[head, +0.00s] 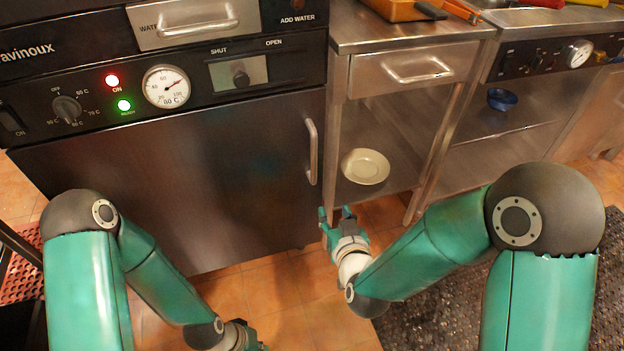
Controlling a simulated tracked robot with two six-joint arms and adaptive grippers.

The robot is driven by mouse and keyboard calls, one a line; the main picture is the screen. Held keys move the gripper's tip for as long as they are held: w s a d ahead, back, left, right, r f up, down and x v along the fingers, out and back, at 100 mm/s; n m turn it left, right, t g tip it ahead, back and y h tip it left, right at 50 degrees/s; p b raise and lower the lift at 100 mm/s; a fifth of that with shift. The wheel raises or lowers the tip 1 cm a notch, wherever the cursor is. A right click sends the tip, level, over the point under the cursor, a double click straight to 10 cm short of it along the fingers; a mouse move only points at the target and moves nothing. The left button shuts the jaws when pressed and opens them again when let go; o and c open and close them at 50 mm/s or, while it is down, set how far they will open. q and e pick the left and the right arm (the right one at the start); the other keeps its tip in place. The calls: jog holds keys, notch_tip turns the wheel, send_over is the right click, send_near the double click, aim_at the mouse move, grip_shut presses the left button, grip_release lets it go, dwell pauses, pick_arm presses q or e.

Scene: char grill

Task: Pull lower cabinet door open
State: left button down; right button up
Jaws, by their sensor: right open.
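The lower cabinet door (180,180) is a large dark steel panel under the control panel at the left. It appears shut. Its vertical bar handle (312,152) is at the door's upper right edge. My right gripper (337,212) is open and empty, below the handle and a little to its right, apart from it. My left gripper (252,340) is low at the bottom edge of the head view, in front of the door and away from the handle. Its fingers are mostly hidden, so I cannot tell its state.
The control panel (225,80) with dial and lights is above the door. Right of it stands a steel table with a drawer (412,70) and a lower shelf bearing a plate (365,166). A blue bowl (502,99) sits further right. Tiled floor (290,290) is clear in front; a dark mat (440,315) lies right.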

aim_at(314, 152)
notch_tip(314, 152, up, 4)
jog(key=w+a+t+b, duration=0.1)
jog(key=a+t+b, duration=0.2)
jog(key=t+b, duration=0.15)
pick_arm(q)
notch_tip(314, 152, down, 10)
jog(key=b, duration=0.2)
jog(key=shift+r, duration=0.25)
pick_arm(e)
jog(key=shift+g, duration=0.25)
jog(key=w, duration=0.5)
jog(key=w+a, duration=0.1)
jog(key=w, duration=1)
jog(key=shift+a+f, duration=0.1)
jog(key=shift+a, duration=0.2)
jog(key=shift+c, duration=0.3)
grip_shut()
